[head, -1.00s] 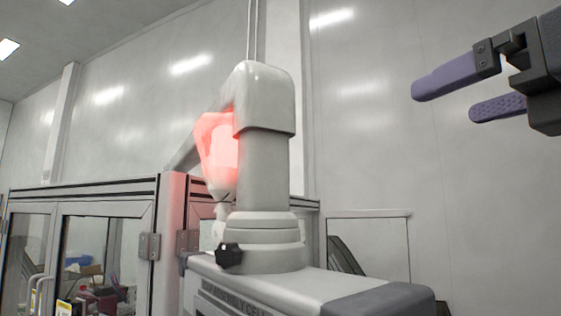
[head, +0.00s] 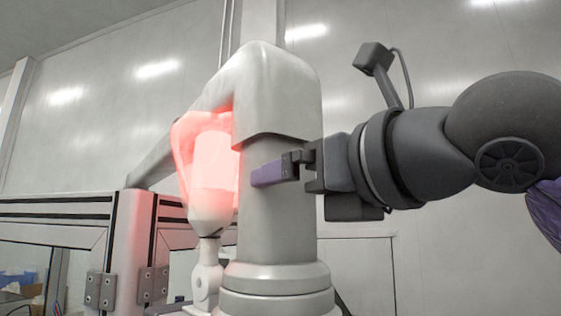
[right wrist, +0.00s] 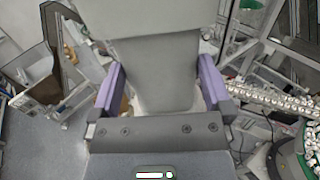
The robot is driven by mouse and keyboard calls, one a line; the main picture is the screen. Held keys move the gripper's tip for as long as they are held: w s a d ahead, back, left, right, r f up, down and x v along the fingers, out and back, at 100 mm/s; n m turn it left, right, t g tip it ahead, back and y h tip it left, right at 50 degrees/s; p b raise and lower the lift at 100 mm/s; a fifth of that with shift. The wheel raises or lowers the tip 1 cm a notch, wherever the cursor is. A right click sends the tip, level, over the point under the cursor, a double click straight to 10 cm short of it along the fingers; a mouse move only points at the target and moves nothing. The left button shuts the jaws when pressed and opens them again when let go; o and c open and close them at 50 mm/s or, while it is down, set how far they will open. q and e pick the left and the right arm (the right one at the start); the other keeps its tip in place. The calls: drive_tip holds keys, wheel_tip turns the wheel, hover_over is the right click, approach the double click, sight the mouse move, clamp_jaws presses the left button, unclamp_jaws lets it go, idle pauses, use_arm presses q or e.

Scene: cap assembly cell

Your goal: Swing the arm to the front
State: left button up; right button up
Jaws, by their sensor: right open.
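The machine's arm (head: 200,97) is light grey and reaches left from the top of a thick upright column (head: 275,215). A red-glowing head (head: 212,155) hangs from it. My right gripper (head: 258,178) comes in from the right with its purple fingers open, and it overlaps the column just under the arm's housing. In the right wrist view, the two purple fingers stand apart on either side of a grey body (right wrist: 160,75). I cannot tell whether they touch it. My left gripper is not in view.
A framed enclosure with hinges (head: 130,245) stands to the left of the column. A pale wall lies behind. The right wrist view shows a conveyor of small white parts (right wrist: 275,100) and a green-rimmed round tray (right wrist: 300,155) at right, with floor at left.

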drive_tip(key=p+x, duration=0.1)
drive_tip(key=x, duration=0.2)
drive_tip(key=shift+w+a, duration=0.15)
clamp_jaws()
